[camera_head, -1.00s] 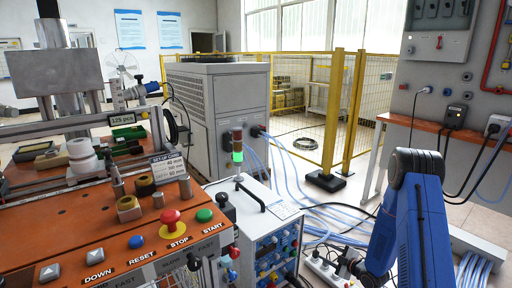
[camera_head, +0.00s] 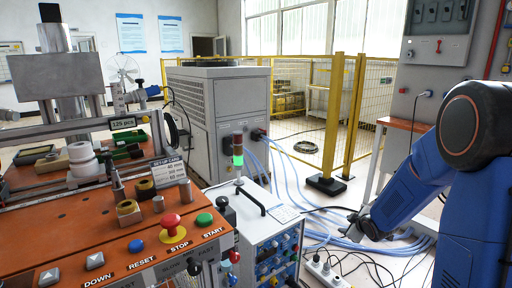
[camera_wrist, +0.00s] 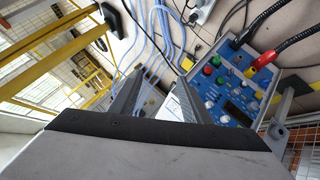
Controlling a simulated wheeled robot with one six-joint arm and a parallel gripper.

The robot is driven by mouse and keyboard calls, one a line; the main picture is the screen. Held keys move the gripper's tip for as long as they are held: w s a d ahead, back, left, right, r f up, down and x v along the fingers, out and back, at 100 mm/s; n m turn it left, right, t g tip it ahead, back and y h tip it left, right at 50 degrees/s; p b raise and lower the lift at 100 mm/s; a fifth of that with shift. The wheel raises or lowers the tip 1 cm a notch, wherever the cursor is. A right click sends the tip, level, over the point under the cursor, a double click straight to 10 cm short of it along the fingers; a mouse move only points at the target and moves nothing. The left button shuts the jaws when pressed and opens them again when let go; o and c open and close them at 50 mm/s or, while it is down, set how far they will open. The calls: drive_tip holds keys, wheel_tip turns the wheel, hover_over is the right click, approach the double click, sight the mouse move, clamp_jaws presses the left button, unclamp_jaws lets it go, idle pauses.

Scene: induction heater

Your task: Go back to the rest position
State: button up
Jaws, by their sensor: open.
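My gripper (camera_head: 362,222) shows in the head view as a small dark end on my blue arm, left of the arm's big joint and in front of the floor cables. The blue-fronted control box (camera_wrist: 232,90) shows to the right of the fingers, and in the head view this box (camera_head: 270,235) stands left of my gripper.
The orange heater bench (camera_head: 70,215) with its buttons fills the left. A power strip (camera_head: 325,270) and blue cables (camera_head: 290,180) lie on the floor near my arm. A yellow fence (camera_head: 335,115) stands behind. A wall bench (camera_head: 405,124) and electrical cabinet (camera_head: 440,25) are at right.

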drive_tip(key=s+a+r+m+g+h, duration=0.1)
drive_tip(key=s+r+m, duration=0.2)
drive_tip(key=s+r, duration=0.45)
drive_tip(key=s+a+r+m+g+h, duration=0.1)
drive_tip(key=s+r+m+g, duration=0.3)
drive_tip(key=s, duration=0.7)
drive_tip(key=s+a+r+m, duration=0.1)
drive_tip(key=s+a+r, duration=0.1)
drive_tip(key=s, duration=1)
drive_tip(key=s+a+r+m+y, duration=0.1)
drive_tip(key=s+a, duration=0.3)
drive_tip(key=s, duration=0.9)
drive_tip(key=shift+s+r+m+g+y, duration=0.3)
drive_tip(key=shift+r+m, duration=0.3)
drive_tip(key=shift+r, duration=0.2)
